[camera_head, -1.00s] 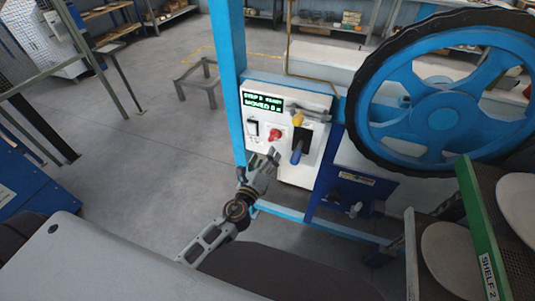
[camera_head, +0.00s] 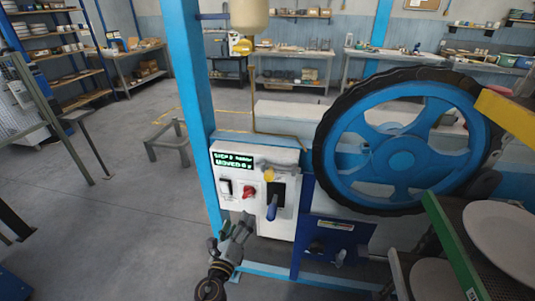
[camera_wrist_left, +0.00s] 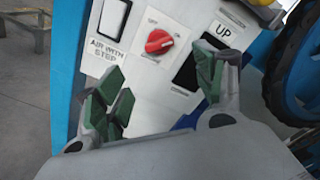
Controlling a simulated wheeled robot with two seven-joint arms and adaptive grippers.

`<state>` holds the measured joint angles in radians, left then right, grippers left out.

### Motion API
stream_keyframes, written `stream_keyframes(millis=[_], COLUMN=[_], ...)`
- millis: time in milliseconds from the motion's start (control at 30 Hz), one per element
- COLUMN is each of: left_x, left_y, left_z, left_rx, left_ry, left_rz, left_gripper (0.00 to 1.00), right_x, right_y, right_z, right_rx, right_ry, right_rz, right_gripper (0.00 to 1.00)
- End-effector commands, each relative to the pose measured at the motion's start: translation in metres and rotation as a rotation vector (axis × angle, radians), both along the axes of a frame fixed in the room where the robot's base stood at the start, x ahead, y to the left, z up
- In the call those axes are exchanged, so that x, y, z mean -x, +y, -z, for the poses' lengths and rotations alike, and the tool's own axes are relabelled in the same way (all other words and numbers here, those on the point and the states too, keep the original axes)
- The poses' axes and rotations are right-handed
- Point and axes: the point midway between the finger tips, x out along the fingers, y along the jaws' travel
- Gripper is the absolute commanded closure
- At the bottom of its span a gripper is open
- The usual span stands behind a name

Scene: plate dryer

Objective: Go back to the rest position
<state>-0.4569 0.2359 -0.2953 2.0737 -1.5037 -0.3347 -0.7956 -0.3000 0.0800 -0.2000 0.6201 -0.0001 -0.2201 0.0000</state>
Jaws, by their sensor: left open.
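My left gripper (camera_head: 234,226) is open and empty in front of the lower left part of the white control panel (camera_head: 228,202). In the left wrist view its two green-padded fingers (camera_wrist_left: 160,90) stand wide apart, with the red knob (camera_wrist_left: 159,41) seen beyond and between them. The panel carries a lit green display (camera_head: 233,160), the red knob (camera_head: 249,192) and a lever with a blue handle (camera_head: 271,208), which points down. A label reading UP (camera_wrist_left: 223,33) shows beside the lever slot. My right gripper is not in view.
A large blue wheel with a black rim (camera_head: 402,160) stands right of the panel. A blue post (camera_head: 191,100) rises at its left. A green-edged shelf with pale plates (camera_head: 503,232) is at lower right. A low metal stand (camera_head: 167,141) is behind left; open floor lies left.

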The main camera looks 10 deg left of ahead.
Motion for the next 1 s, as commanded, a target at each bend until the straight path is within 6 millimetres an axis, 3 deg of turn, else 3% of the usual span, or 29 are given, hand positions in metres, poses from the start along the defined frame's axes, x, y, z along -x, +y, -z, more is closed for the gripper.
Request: stream_keyframes(millis=[367, 567, 767, 1000], left_x=[0.000, 0.000, 0.004, 0.023], left_y=[-0.001, -0.004, -0.005, 0.004], left_z=[0.000, 0.006, 0.052, 0.149], left_rx=[0.110, 0.313, 0.545, 0.823], left_ry=[0.004, 0.039, 0.148, 0.340], left_rz=[0.004, 0.014, -0.002, -0.093], left_gripper=[0.30, 0.30, 0.30, 0.30], right_x=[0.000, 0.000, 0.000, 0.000], right_y=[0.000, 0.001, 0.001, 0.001], right_z=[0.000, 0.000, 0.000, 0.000], right_rx=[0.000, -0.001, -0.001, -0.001], right_ry=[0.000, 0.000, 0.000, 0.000], right_rz=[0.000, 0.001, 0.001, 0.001], right_gripper=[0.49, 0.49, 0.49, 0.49])
